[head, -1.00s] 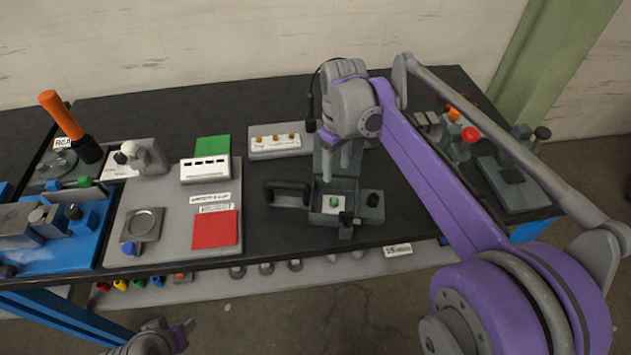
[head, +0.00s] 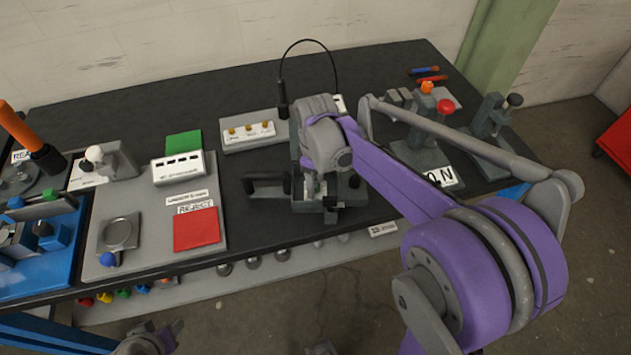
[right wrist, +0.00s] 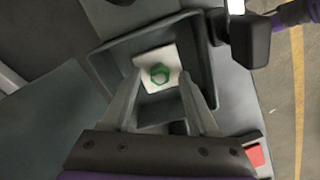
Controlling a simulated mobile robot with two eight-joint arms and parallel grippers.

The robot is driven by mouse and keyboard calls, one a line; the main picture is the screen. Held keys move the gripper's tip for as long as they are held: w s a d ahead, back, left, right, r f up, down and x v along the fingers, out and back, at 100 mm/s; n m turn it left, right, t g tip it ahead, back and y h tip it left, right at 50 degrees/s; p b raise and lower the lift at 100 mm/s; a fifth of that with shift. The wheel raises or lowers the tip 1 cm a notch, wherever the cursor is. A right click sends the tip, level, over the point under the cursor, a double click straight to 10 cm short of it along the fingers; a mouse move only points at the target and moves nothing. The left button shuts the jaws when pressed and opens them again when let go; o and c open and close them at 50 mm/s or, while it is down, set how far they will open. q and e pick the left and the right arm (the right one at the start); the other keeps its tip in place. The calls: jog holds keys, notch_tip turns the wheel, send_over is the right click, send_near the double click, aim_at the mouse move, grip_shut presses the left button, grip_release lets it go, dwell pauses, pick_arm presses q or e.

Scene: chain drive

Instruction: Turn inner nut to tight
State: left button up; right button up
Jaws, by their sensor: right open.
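I cannot tell whether the fingers touch anything. In the head view my right gripper (head: 314,186) points down into the dark fixture (head: 330,203), and the nut is mostly hidden. My left gripper (head: 172,336) is only partly in view at the bottom left, away from the table.
A dark handle (head: 266,187) sticks out left of the fixture. A thin cable post (head: 283,98) stands behind it. A panel with brass knobs (head: 248,131) lies behind left, and a red reject pad (head: 195,229) lies left. Clamps with a red ball (head: 445,106) stand right.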

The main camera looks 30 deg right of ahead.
jog(key=shift+f, duration=0.15)
jog(key=shift+c, duration=0.3)
grip_shut()
jog(key=shift+m, duration=0.4)
jog(key=m, duration=0.4)
jog(key=shift+m, duration=0.3)
jog(key=m, duration=0.5)
jog(key=shift+m+b, duration=0.4)
